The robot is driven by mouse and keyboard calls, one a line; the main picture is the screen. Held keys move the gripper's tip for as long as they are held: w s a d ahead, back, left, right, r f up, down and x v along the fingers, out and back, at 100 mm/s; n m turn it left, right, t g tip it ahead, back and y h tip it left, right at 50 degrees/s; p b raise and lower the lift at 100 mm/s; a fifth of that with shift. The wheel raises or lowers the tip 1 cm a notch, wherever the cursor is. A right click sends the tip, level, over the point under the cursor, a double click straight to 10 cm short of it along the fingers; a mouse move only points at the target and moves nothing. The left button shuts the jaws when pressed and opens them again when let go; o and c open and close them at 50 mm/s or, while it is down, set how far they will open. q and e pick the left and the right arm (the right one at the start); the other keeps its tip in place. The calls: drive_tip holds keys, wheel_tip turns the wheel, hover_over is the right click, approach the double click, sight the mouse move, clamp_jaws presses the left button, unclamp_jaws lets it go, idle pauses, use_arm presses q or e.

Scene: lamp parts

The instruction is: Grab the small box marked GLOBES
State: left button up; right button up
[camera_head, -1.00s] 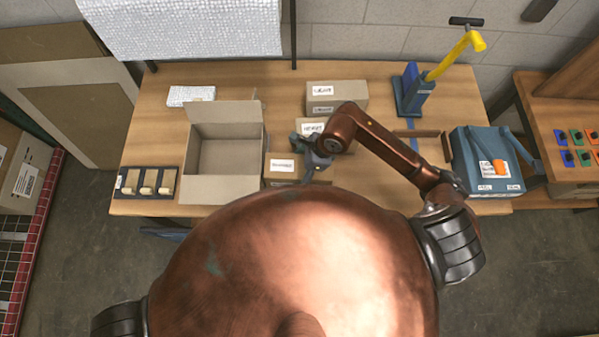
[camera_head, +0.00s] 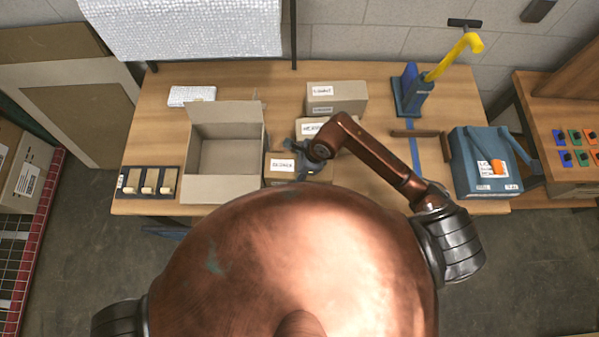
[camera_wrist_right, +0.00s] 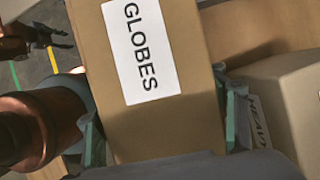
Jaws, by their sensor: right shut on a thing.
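The small brown box marked GLOBES (camera_head: 280,176) is at the front middle of the table, just right of the open carton. Its white label (camera_wrist_right: 140,50) reads clearly in the right wrist view. My right gripper (camera_head: 306,163) is shut on this box, with one greenish finger on each side of it in the right wrist view (camera_wrist_right: 165,130). The box's underside is hidden, so I cannot tell whether it touches the table. Part of my left gripper (camera_wrist_right: 45,36) seems to show at the upper left of the wrist view; its jaws are unclear.
The open empty carton (camera_head: 228,160) stands directly left. A box marked HEAVY (camera_head: 309,128) and another labelled box (camera_head: 337,97) stand behind.

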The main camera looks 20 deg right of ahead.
drive_tip(key=shift+r, duration=0.1)
drive_tip(key=c, duration=1.3)
